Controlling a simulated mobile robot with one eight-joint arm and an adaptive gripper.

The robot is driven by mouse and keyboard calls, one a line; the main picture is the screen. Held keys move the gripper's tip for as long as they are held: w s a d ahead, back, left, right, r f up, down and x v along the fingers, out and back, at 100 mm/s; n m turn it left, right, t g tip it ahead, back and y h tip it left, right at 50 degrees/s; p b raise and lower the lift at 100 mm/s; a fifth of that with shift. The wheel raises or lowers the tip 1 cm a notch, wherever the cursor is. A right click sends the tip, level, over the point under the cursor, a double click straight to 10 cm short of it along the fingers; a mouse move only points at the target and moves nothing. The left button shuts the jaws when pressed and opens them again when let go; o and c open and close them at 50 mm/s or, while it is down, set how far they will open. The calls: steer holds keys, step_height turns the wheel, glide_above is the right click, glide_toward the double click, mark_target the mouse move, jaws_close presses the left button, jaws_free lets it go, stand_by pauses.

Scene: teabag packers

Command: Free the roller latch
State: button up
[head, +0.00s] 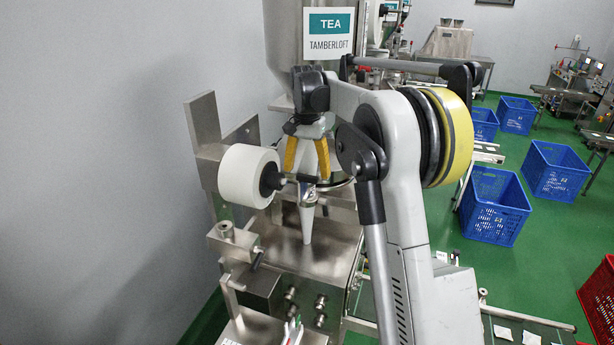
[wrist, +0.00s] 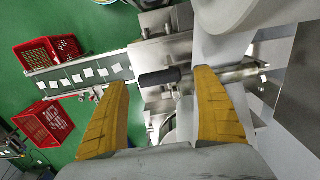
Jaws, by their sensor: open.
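My gripper (head: 307,175) has its two yellow fingers pointing down, spread and empty. It is just right of the white roll (head: 248,176), by the roll's black hub (head: 270,181). In the wrist view my gripper (wrist: 160,82) is open, with a short black grip (wrist: 160,77) showing in the gap between the fingertips. This grip looks like the roller latch's handle and lies in line with a metal bar (wrist: 252,71) to the right. I cannot tell whether the fingers touch it. The white roll (wrist: 222,14) fills the upper right of the wrist view. My fingers partly hide the latch in the head view.
The steel packer (head: 290,255) stands below my gripper, with a metal cone (head: 306,222) under the fingers. A steel upright plate (head: 204,125) is behind the roll. A conveyor (wrist: 75,77) with several teabags and red crates (wrist: 45,122) lies left in the wrist view.

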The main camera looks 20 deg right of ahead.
mark_target(306, 177)
step_height(306, 177, up, 10)
stand_by(0.3)
steer(key=shift+r, duration=0.1)
steer(key=s+a+r+n+t, duration=0.1)
steer(key=s+a+n+t, duration=0.1)
steer(key=s+a, duration=0.3)
steer(key=s+a+r+n+t, duration=0.1)
steer(key=s+a+n, duration=0.15)
steer(key=s, duration=0.55)
steer(key=s+a+f+n+t, duration=0.25)
steer(key=s+f, duration=0.25)
steer(key=s, duration=0.4)
steer(key=s+a+f+n+t, duration=0.15)
steer(key=s+a+f, duration=0.3)
steer(key=s, duration=0.45)
step_height(306, 177, down, 29)
steer(key=s+b, duration=0.1)
steer(key=b, duration=2.4)
steer(key=shift+s+n, duration=0.35)
